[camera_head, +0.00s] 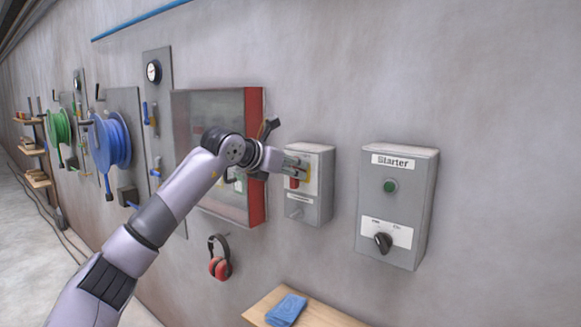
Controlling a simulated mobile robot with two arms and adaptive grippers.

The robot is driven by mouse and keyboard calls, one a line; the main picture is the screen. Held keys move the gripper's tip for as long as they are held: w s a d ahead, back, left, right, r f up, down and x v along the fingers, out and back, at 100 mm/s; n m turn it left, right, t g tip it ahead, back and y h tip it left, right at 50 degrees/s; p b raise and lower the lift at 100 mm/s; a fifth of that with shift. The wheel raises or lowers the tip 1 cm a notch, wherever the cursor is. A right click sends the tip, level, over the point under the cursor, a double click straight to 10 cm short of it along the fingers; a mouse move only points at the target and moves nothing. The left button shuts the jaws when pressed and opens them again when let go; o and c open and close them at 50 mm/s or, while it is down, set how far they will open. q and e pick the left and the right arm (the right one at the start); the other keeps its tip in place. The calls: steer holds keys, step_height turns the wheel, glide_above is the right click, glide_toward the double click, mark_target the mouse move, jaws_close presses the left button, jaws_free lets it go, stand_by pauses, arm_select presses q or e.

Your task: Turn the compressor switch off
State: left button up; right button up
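A grey wall box (322,190) is mounted right of the middle, with a red part (294,183) on its front and a small label below it, too small to read. The compressor switch is not clearly identifiable by any readable label. My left gripper (299,168) reaches in from the left and is right at the front of this box, over its upper face. It hides part of that face. I cannot tell whether its fingers are open or shut, or whether they touch the red part. My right gripper is not in view.
A grey box labelled "Starter" (424,210) with a green button and black knob (383,242) is to the right. A red-edged cabinet (256,190) is behind my arm. Red ear muffs (220,266) hang below. A wooden shelf (318,315) holds a blue cloth (286,310).

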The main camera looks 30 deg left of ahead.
arm_select(q)
steer(key=shift+s, duration=0.1)
jaws_close()
stand_by(0.7)
steer(key=shift+a+f+n+t+h+p, duration=0.4)
steer(key=shift+n+h, duration=0.8)
steer(key=shift+n, duration=1.05)
steer(key=shift+a+f+n+t+h+p, duration=0.15)
steer(key=shift+n+t+h, duration=0.3)
steer(key=shift+n+h, duration=1.25)
steer(key=shift+a+f+n+t+h+p, duration=0.15)
steer(key=shift+a+f+n+t+h, duration=0.4)
steer(key=shift+n, duration=2.2)
steer(key=shift+d+r, duration=0.2)
